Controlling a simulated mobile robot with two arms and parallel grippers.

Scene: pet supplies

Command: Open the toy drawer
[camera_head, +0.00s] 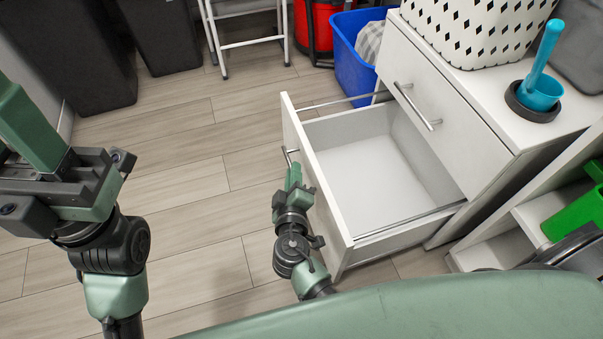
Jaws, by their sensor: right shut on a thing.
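The lower drawer (370,165) of a white cabinet (490,105) is pulled well out, and its white interior looks empty. Its front panel faces left, with a metal bar handle (287,157) on the outer side. My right gripper (293,177) is at this handle, shut on it; the fingertips partly hide the bar. The upper drawer (415,85), with its own bar handle (417,107), is shut. My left gripper (28,125) is raised at the left edge, away from the cabinet, and partly cut off; its finger gap is not clear.
A blue bin (350,55) stands behind the drawer. Dark bins (70,50) stand at the back left. The wooden floor (190,180) left of the drawer is clear.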

